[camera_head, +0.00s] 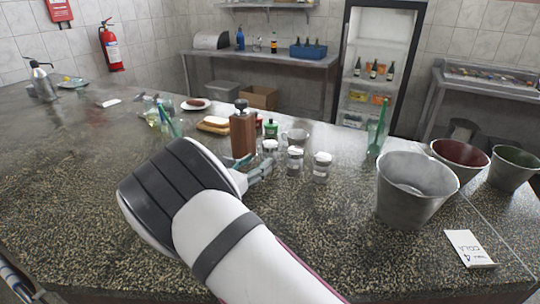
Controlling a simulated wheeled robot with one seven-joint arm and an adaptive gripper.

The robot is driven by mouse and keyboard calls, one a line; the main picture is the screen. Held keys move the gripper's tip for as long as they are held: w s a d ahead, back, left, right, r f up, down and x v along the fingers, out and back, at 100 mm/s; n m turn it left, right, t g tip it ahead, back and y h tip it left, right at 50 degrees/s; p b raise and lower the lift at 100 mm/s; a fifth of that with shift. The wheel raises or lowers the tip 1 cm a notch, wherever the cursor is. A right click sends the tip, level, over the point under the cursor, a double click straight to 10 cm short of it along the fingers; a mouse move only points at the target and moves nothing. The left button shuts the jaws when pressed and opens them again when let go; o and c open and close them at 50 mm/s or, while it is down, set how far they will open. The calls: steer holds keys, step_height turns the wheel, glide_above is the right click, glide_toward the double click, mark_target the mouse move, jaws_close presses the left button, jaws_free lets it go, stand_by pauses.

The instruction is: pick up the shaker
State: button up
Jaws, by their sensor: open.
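Small clear shakers with pale lids stand in a group on the speckled counter (330,225): one at the left (270,148), one in the middle (295,157) and one at the right (321,167). I cannot tell which one the task means. A tall brown grinder-like bottle with a black top (243,133) stands just left of them. My gripper (258,170) is open, low over the counter, in front of the brown bottle and left of the middle shaker. My arm hides part of the gripper; I see nothing held in it.
A grey metal bucket (408,190) stands right of the shakers, with a red-lined bucket (461,158) and a green-lined one (514,167) beyond. A white cup (296,136) and a green-topped jar (271,129) stand close behind. Bare counter lies in front of the shakers.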

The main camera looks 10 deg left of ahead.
mark_target(266, 156)
steer(key=x, duration=0.6)
steer(key=shift+d, duration=0.1)
steer(key=c, duration=0.7)
